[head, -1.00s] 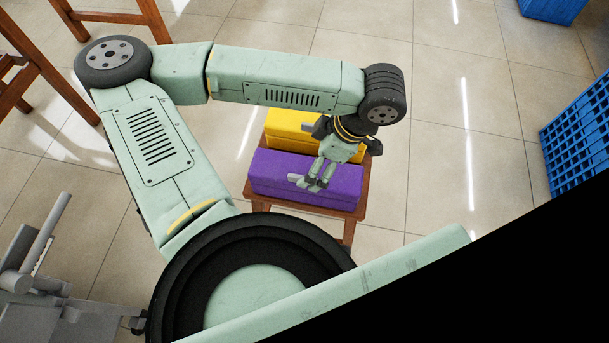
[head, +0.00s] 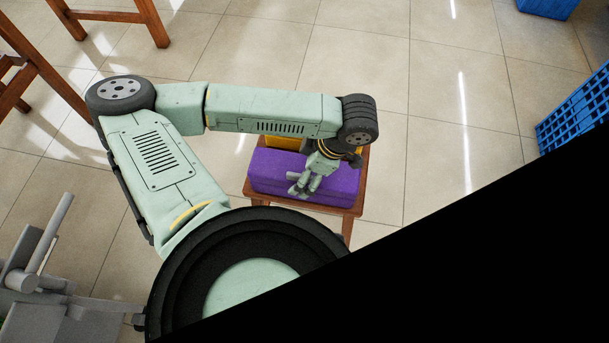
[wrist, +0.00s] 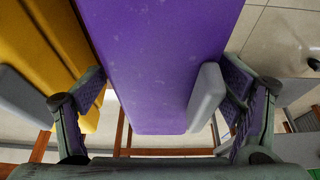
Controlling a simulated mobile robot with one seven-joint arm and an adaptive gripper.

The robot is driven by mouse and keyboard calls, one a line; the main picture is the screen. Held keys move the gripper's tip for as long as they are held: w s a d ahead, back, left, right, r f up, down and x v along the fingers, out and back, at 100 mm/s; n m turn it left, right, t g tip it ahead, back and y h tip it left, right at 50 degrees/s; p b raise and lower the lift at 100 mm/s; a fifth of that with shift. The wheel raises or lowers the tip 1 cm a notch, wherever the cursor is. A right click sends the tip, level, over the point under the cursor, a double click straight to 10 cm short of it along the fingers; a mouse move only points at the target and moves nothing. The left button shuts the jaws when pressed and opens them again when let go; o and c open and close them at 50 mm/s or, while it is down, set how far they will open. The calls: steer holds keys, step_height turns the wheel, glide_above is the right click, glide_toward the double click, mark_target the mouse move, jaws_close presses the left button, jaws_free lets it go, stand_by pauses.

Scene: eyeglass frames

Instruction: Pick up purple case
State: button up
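The purple case (head: 285,178) is a long box lying on a small wooden stool (head: 341,209). In the wrist view the purple case (wrist: 150,60) runs from the top edge down the middle, between my gripper's two spread fingers. My gripper (head: 303,187) is above the case's right half in the head view. It is open and holds nothing; it also shows in the wrist view (wrist: 115,98). Its right grey pad overlaps the case's right edge there, and its left pad lies out over the yellow case. I cannot tell whether a finger touches the purple case.
A yellow case (wrist: 45,45) lies beside the purple one, mostly hidden behind my arm in the head view (head: 273,143). A blue crate (head: 580,115) stands on the right, another blue thing (head: 545,6) at the top right. Wooden chair legs (head: 40,65) are at upper left. Tiled floor (head: 425,130) is bare on the right.

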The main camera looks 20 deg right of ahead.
steer(key=c, duration=1.2)
steer(key=shift+r, duration=0.15)
steer(key=shift+r, duration=0.25)
step_height(320, 180, up, 3)
steer(key=shift+s+f+b, duration=0.15)
steer(key=shift+b, duration=0.55)
steer(key=s+a+r+p, duration=0.1)
steer(key=s+a+p, duration=0.1)
steer(key=s+p, duration=0.9)
steer(key=shift+s+r+p, duration=0.25)
steer(key=shift+s+p, duration=0.1)
steer(key=shift+s, duration=1.95)
